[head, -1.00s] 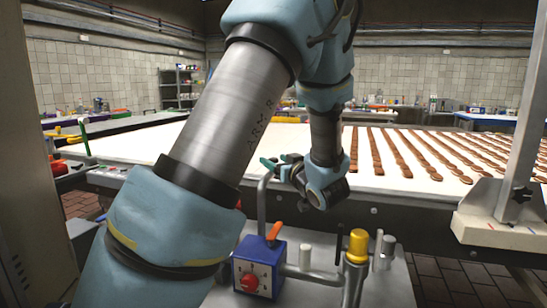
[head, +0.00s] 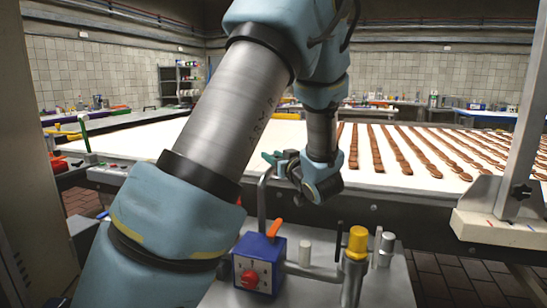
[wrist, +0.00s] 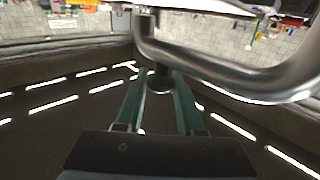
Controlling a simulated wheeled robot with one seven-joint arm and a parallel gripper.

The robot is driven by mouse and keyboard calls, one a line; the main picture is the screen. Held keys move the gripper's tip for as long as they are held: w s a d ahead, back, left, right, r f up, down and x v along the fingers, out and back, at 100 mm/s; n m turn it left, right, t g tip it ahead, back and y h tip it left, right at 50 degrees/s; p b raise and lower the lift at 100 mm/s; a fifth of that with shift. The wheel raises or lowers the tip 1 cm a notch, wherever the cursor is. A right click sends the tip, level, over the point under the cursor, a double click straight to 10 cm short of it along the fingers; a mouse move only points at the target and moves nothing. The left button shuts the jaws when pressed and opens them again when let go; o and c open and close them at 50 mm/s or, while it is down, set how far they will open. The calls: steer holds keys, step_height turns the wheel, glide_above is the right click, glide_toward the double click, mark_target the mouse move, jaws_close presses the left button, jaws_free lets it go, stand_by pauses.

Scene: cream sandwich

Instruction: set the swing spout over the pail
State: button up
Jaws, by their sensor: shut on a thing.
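The swing spout (head: 263,203) is a grey metal pipe. It rises behind the blue box and bends over near its top, beside my gripper (head: 275,158). In the wrist view the bent pipe (wrist: 225,78) crosses above my gripper (wrist: 160,82). The teal fingers stand on either side of a dark round knob (wrist: 160,79) close to the pipe, and they are shut on it. How the knob joins the pipe is hard to make out. I cannot make out a pail in either view.
A blue box (head: 258,262) with a red knob and orange lever stands in front, beside a yellow-capped cylinder (head: 357,243). A wide white belt (head: 400,181) with rows of brown biscuits lies behind. A grey post (head: 520,130) stands at the right.

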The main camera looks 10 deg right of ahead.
jaws_close()
stand_by(0.7)
